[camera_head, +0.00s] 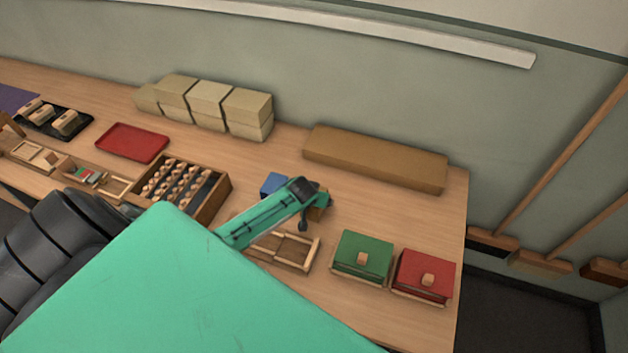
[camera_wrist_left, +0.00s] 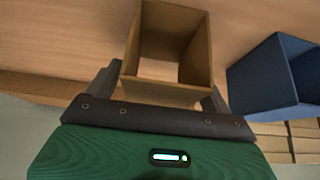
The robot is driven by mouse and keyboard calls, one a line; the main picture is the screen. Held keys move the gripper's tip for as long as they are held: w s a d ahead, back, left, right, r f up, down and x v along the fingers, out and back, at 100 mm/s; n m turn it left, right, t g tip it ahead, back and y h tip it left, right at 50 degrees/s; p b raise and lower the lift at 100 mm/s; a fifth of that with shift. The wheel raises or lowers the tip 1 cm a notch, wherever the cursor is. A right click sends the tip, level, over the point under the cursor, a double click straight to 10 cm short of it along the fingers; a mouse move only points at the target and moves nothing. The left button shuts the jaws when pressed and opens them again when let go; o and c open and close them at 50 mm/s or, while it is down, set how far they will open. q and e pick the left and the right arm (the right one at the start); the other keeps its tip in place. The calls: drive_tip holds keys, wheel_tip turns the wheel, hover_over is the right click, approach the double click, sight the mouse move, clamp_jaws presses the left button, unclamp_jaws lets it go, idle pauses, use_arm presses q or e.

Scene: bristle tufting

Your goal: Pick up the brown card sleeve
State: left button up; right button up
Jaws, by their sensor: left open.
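The brown card sleeve (camera_wrist_left: 175,91) is a square, open-ended tube, seen from above in the left wrist view. In the head view only a small part of the sleeve (camera_head: 319,212) shows behind my left gripper. My left gripper (camera_head: 313,208) is open. In the left wrist view its dark fingers (camera_wrist_left: 163,88) stand on either side of the sleeve's near end; I cannot tell whether they touch it. My right gripper is not in view.
A blue sleeve (camera_head: 272,183) stands close beside, also in the left wrist view (camera_wrist_left: 265,80). A wooden frame (camera_head: 291,251), green box (camera_head: 350,248) and red box (camera_head: 425,270) lie in front. A peg tray (camera_head: 217,198) is left; a long brown block (camera_head: 375,158) is behind.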

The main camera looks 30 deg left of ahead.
use_arm(q)
drive_tip(key=shift+w+f, duration=0.1)
drive_tip(key=shift+f, duration=0.05)
drive_tip(key=shift+c, duration=0.2)
drive_tip(key=c, duration=1)
